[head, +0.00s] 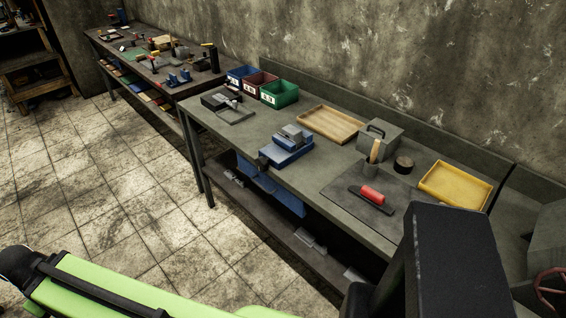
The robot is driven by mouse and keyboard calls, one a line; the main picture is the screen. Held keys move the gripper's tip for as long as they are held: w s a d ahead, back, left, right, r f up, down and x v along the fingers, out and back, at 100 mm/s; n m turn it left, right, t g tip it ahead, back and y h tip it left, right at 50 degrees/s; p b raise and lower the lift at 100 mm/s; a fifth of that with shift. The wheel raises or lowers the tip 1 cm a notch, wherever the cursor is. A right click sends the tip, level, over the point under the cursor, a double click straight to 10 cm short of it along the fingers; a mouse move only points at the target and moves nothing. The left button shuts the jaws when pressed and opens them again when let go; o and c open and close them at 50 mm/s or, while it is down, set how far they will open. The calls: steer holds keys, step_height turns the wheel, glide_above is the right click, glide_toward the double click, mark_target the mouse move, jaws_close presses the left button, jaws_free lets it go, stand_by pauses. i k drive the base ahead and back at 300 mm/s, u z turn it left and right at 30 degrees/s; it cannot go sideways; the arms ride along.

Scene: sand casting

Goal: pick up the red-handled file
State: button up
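A tool with a thick red handle (372,195) and a dark narrow bar lies on a dark flat plate on the near workbench, right of centre. It is the clearest red-handled thing in view, but I cannot tell for sure from its shape that it is the file. Small tools on the far bench are too small to make out. Green and black parts of my own body cross the bottom left, and a black part stands at the lower right. My gripper is not in view.
The near workbench (225,133) holds a blue vise-like block (284,155), a wooden tray (330,124), a yellow tray (455,184), a grey box (388,133) and blue, red and green bins (280,95). A cluttered bench stands beyond. The tiled floor at left is clear.

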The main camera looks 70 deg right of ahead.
mark_target(376, 199)
steer(key=z, duration=1.55)
steer(key=k, duration=1.35)
steer(key=z, duration=0.35)
steer(key=i, duration=1)
steer(key=z, duration=0.1)
